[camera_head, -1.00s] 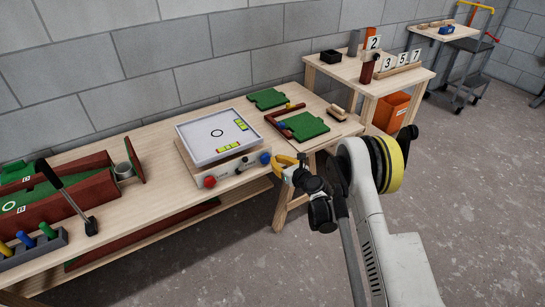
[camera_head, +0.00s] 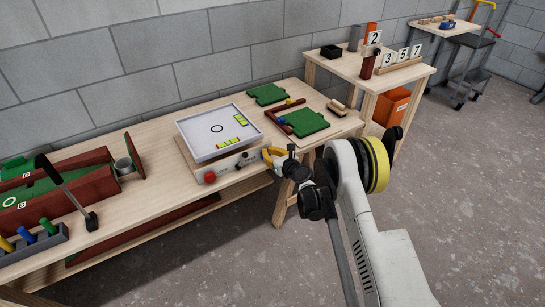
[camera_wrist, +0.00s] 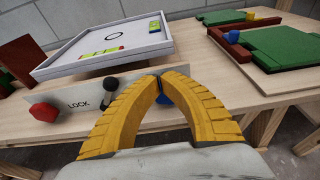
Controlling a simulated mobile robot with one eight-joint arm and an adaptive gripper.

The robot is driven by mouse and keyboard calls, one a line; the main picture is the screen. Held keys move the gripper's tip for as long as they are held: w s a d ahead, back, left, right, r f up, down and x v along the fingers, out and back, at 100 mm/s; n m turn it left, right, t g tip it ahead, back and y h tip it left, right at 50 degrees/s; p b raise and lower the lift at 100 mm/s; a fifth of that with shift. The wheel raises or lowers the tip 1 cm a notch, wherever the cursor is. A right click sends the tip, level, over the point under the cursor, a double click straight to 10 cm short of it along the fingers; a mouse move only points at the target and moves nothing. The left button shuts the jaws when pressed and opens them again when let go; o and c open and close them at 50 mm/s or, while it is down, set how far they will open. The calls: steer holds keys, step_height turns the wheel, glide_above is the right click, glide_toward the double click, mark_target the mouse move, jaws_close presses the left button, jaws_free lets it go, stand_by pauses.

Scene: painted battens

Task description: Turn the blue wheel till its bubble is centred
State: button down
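The blue wheel (camera_wrist: 164,98) sits on the tray stand's front panel, at its right end. In the wrist view only a patch of it shows, just under and behind my fingertips. In the head view my gripper (camera_head: 268,153) covers it. My gripper's yellow fingers (camera_wrist: 160,77) also show in the wrist view, with their tips together. I see nothing held between them, and contact with the wheel cannot be told. The tilting tray (camera_head: 190,148) carries two yellow-green vials, one at the right (camera_head: 241,119) and one at the front (camera_head: 229,143). Their bubbles are too small to read.
A red wheel (camera_head: 210,177) and a black lock lever (camera_wrist: 111,84) are on the same panel, left of the blue wheel. Green boards with dark red strips (camera_head: 305,122) lie to the right. Wooden boxes and a peg rack (camera_head: 38,242) stand left.

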steer(key=shift+w+a, duration=0.45)
steer(key=shift+w, duration=0.2)
steer(key=shift+f, duration=0.2)
steer(key=shift+w+d, duration=0.3)
steer(key=shift+d, duration=0.25)
stand_by(0.8)
steer(key=shift+r, duration=0.15)
steer(key=shift+r, duration=0.2)
steer(key=s+d, duration=0.1)
steer(key=s, duration=0.1)
steer(key=s+d, duration=0.2)
steer(key=s, duration=0.1)
steer(key=shift+d, duration=0.2)
